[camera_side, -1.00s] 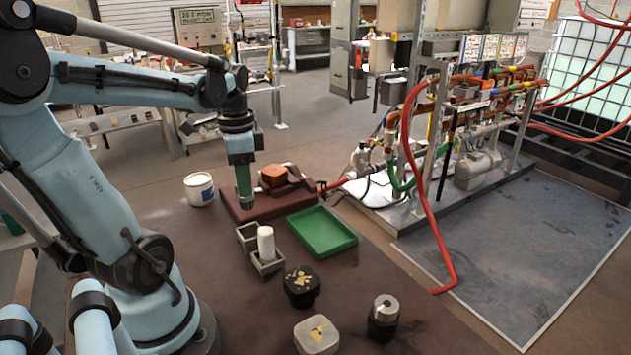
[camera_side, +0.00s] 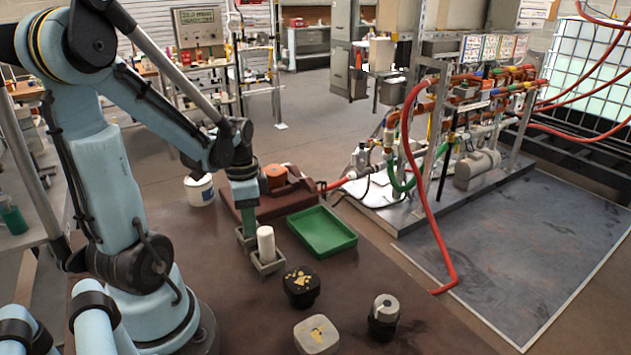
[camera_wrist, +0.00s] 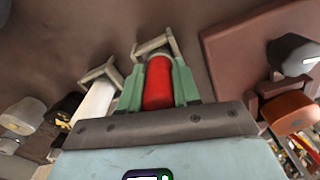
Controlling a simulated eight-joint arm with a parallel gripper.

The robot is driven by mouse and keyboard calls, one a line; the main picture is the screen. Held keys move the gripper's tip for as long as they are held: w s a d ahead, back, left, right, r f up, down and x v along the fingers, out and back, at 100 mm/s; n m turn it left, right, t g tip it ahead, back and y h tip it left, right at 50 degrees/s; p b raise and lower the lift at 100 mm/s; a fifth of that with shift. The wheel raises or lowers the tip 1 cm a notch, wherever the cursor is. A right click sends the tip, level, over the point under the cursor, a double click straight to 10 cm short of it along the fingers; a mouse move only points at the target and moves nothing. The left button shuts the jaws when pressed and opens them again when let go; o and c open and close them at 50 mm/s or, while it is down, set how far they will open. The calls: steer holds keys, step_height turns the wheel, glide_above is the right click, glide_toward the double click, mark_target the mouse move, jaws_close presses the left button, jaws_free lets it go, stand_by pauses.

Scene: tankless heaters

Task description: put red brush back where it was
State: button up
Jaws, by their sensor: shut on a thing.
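My gripper (camera_side: 248,230) points down over the rear of two grey square holders (camera_side: 242,246), its tips at the holder's opening. In the wrist view my green fingers (camera_wrist: 160,85) are shut on the red brush (camera_wrist: 158,84), of which a red cylinder shows. The rear holder also shows in the wrist view (camera_wrist: 152,44), just past the brush's far end. I cannot tell how far the brush is inside it. In the side view the fingers hide the brush. The front holder (camera_side: 267,266) has a white cylinder (camera_side: 266,243) standing upright in it.
A green tray (camera_side: 322,232) lies right of the holders. A dark red block with an orange part (camera_side: 274,177) and a white tub (camera_side: 199,190) stand behind.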

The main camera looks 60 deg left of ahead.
steer(key=shift+f, duration=0.25)
steer(key=o, duration=1.1)
steer(key=shift+c, duration=0.2)
step_height(320, 180, up, 12)
steer(key=w+d+f+n+t, duration=0.1)
steer(key=w+d+t, duration=0.2)
steer(key=d, duration=0.5)
steer(key=w+d+f+n+t, duration=0.1)
steer(key=w+d+t, duration=0.3)
steer(key=d, duration=0.5)
steer(key=shift+w+d+n, duration=0.3)
steer(key=shift+n, duration=0.2)
steer(key=shift+f, duration=0.1)
